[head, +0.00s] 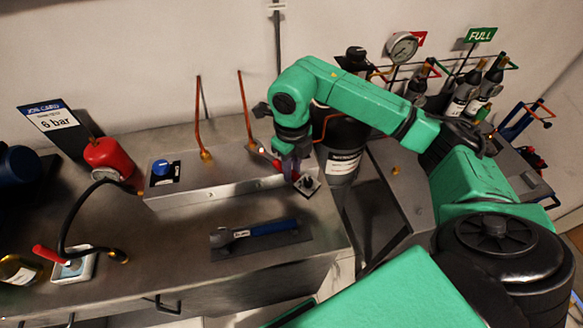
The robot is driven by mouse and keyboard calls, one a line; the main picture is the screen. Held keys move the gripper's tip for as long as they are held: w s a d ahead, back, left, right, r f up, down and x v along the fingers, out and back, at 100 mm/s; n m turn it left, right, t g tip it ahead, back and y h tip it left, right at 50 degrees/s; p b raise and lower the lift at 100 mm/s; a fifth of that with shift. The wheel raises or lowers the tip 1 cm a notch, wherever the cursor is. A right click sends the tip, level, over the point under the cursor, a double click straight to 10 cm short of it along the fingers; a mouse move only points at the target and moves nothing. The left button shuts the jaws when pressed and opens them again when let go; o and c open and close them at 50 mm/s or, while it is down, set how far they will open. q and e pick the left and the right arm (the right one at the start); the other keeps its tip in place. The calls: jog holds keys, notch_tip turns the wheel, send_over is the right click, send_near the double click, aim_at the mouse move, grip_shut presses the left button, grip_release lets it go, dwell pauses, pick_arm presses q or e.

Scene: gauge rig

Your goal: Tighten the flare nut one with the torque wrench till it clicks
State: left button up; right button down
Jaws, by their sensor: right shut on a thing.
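My right gripper (290,171) is shut at the right end of the metal box, on what looks like a red-handled tool (275,180). A slim shaft runs from the red part up-left towards the brass nut (253,147) at the foot of the right copper pipe (244,100). Whether its head is seated on the nut is too small to tell. The left copper pipe (199,112) has its own brass nut (206,154). A blue-handled wrench (262,229) lies on a dark mat. I cannot tell for sure which tool is the torque wrench. My left gripper is out of view.
The metal box (225,190) has a blue knob (160,167). A black cylinder (342,140) stands behind my right arm. Bench front is mostly clear.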

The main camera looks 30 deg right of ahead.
aim_at(309, 181)
jog(key=shift+s+d+b, duration=0.2)
jog(key=shift+s+d, duration=0.1)
jog(key=shift+s, duration=0.5)
jog(key=shift+s+d+b, duration=0.25)
jog(key=shift+s+d, duration=0.05)
jog(key=shift+s, duration=0.45)
jog(key=shift+s+d+b, duration=0.2)
jog(key=shift+s+d, duration=0.1)
jog(key=shift+s, duration=0.5)
jog(key=shift+r+p, duration=1.55)
jog(key=shift+r, duration=0.75)
